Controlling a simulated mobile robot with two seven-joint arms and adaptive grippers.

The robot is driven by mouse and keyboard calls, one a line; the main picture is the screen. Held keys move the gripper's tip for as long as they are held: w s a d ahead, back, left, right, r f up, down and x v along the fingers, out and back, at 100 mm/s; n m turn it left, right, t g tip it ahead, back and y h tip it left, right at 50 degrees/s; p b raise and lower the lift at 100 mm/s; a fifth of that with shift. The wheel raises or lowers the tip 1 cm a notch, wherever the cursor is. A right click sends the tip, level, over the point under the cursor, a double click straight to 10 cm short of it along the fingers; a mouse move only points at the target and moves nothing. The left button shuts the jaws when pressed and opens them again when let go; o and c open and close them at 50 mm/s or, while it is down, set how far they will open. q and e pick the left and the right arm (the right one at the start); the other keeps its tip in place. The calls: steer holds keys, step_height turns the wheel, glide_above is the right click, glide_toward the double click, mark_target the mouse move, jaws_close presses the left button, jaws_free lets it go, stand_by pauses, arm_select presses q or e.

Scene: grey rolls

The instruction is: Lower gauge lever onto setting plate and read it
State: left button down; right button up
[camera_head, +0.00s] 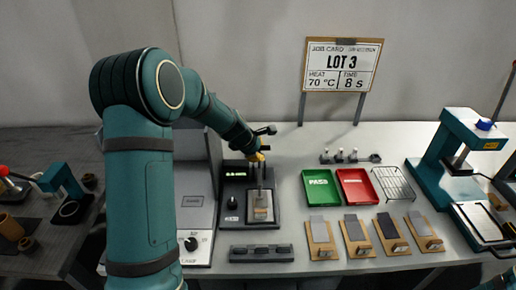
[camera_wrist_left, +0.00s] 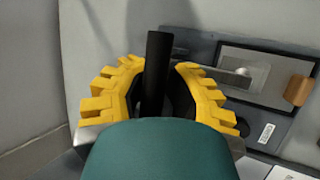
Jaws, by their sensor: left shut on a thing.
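My left gripper (camera_head: 258,157) is above the back of the gauge. In the left wrist view, its yellow fingers (camera_wrist_left: 155,95) are shut on a black lever (camera_wrist_left: 157,62) that stands up between them. The setting plate also shows there (camera_wrist_left: 240,75). My right gripper is out of view.
A green PASS tray (camera_head: 320,182) and a red tray (camera_head: 357,187) stand right of the gauge, beside a wire rack (camera_head: 394,184). Several wooden boards with grey strips (camera_head: 322,238) lie in front. A dark block (camera_head: 262,253) lies before the gauge. A teal press (camera_head: 458,150) stands far right.

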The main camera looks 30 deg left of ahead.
arm_select(q)
steer(key=shift+s+d+f, duration=0.1)
steer(key=shift+s, duration=0.2)
steer(key=shift+s+d+f, duration=0.15)
steer(key=shift+s+f, duration=0.05)
steer(key=shift+f, duration=0.1)
steer(key=shift+c, duration=1.4)
jaws_free()
steer(key=shift+s+r, duration=0.2)
steer(key=shift+s, duration=0.05)
steer(key=shift+o, duration=0.6)
steer(key=shift+w, duration=0.1)
steer(key=shift+r, duration=0.1)
steer(key=v, duration=1.2)
